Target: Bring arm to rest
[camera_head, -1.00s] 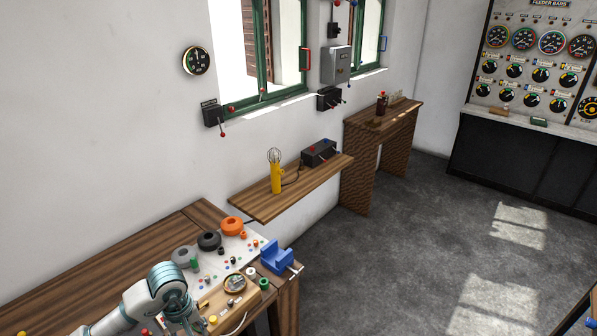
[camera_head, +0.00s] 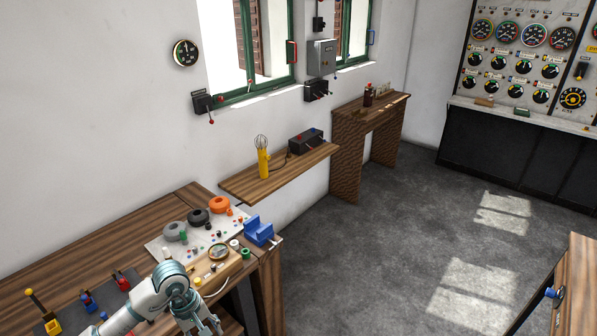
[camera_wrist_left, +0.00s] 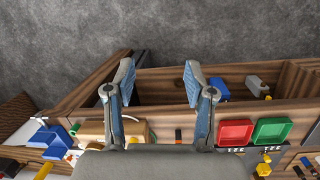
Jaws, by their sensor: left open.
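My left arm comes in at the bottom left of the head view, over the wooden workbench (camera_head: 60,245). My left gripper (camera_head: 207,326) hangs near the bench's front edge, partly cut off by the bottom of the picture. In the left wrist view the two fingers of my left gripper (camera_wrist_left: 158,78) stand wide apart. Nothing is between them. My right gripper is in neither view.
A blue vise (camera_head: 258,231) sits at the bench corner, beside a wooden board with a round dial (camera_head: 218,251). A red bin (camera_wrist_left: 235,132) and a green bin (camera_wrist_left: 271,131) show in the wrist view.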

